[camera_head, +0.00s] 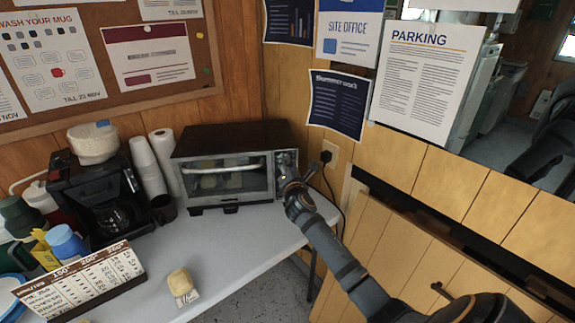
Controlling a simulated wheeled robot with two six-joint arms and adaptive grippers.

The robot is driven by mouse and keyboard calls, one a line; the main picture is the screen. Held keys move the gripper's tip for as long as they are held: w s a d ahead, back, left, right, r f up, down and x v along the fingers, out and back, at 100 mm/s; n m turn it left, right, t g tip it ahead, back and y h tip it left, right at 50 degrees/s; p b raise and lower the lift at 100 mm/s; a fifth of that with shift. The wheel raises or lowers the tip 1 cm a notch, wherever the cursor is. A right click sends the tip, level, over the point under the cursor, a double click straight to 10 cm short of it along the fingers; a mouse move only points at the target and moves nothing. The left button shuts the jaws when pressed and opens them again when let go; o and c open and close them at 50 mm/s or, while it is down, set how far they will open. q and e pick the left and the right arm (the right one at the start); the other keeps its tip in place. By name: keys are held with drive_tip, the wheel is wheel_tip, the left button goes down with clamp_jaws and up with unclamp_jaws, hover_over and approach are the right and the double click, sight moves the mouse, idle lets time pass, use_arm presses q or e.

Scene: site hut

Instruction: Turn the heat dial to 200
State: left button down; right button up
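The toaster oven (225,128) stands at the back right of the table, with its glass door (228,181) shut. Its control panel (287,158) is the narrow strip right of the door. I cannot tell whether the fingers touch a dial or are open or shut. My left gripper is not in view.
A coffee maker (97,190), stacked cups (146,168) and a paper roll (165,160) stand left of the oven. A printed board (85,285) and a yellow block (180,281) are in front on the grey table (225,240). A wall socket (330,154) is right of the oven.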

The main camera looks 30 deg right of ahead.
clamp_jaws()
drive_tip(key=shift+m, duration=0.4)
drive_tip(key=m+b, duration=0.8)
drive_tip(key=m, duration=1.1)
drive_tip(key=shift+f, duration=0.2)
